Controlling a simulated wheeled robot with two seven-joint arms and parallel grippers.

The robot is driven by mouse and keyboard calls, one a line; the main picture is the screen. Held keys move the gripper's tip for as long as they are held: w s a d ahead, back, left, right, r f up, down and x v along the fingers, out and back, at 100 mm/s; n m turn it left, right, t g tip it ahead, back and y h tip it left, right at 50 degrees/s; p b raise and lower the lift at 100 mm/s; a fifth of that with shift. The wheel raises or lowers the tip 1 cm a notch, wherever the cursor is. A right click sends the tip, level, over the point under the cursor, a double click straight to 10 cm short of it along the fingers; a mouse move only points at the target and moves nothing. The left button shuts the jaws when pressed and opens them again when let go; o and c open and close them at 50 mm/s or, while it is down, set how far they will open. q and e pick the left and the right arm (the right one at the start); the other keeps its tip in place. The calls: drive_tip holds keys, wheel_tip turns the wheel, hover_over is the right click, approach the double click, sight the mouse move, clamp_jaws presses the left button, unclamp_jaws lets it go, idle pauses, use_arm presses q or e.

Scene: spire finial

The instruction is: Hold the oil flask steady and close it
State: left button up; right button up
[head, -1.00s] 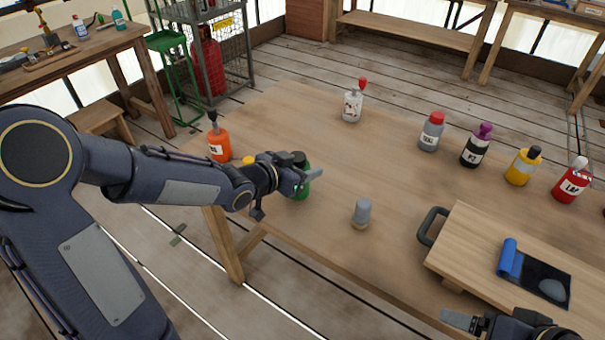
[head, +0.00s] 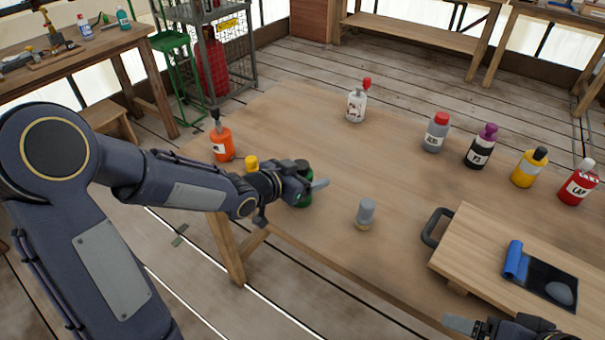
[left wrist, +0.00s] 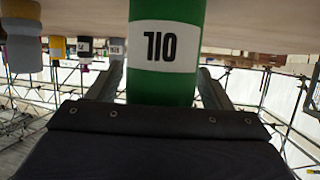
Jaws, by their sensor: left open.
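The green oil flask (head: 305,201) stands near the front edge of the table, partly hidden behind my left gripper (head: 308,186). A small grey piece with a tan base (head: 365,214) stands on the table to the right. My right gripper (head: 462,325) is at the bottom edge, mostly cut off.
An orange bottle (head: 222,143) and a yellow-topped item (head: 251,162) stand left of the flask. A white bottle with a red top (head: 356,106) stands farther back. Several bottles line the right side. A wooden board (head: 490,235) with a handle lies front right. The table's middle is clear.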

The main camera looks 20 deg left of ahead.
use_arm(q)
drive_tip(key=shift+r+p, duration=0.3)
drive_tip(key=shift+r, duration=0.05)
drive_tip(key=p+v, duration=0.3)
drive_tip(key=v, duration=0.9)
drive_tip(key=shift+f+p, duration=0.25)
drive_tip(key=shift+p, duration=0.05)
